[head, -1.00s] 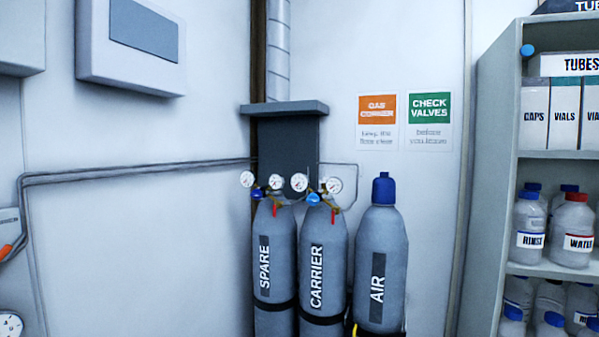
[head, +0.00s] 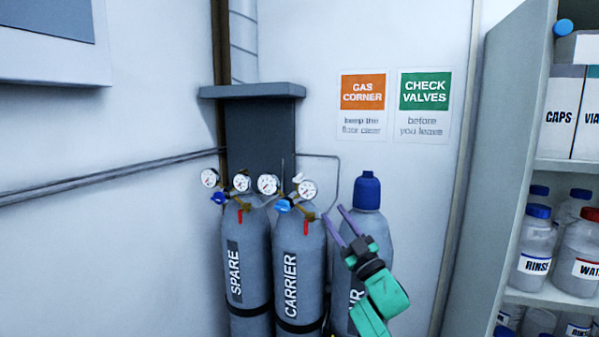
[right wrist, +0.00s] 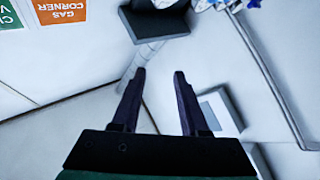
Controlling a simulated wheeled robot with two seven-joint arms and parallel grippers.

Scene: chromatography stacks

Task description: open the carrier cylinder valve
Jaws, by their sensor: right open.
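The grey CARRIER cylinder (head: 300,270) stands upright in the head view, between the SPARE cylinder (head: 246,262) and the AIR cylinder (head: 378,235). At its top are two round gauges, a blue knob (head: 283,206) and a small red lever (head: 306,228) hanging down. My right gripper (head: 334,213) is open and empty. In the picture its fingertips are just right of the carrier valve, in front of the AIR cylinder; the depth gap is unclear. The right wrist view shows both fingers (right wrist: 159,74) apart with nothing between them. My left gripper is out of view.
A dark strap runs around the cylinders. A grey ledge (head: 252,91) juts out above them, and thin pipes run along the wall. A shelf (head: 497,150) with bottles and boxes stands at right. Gauge parts (right wrist: 205,4) show at the wrist view's top edge.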

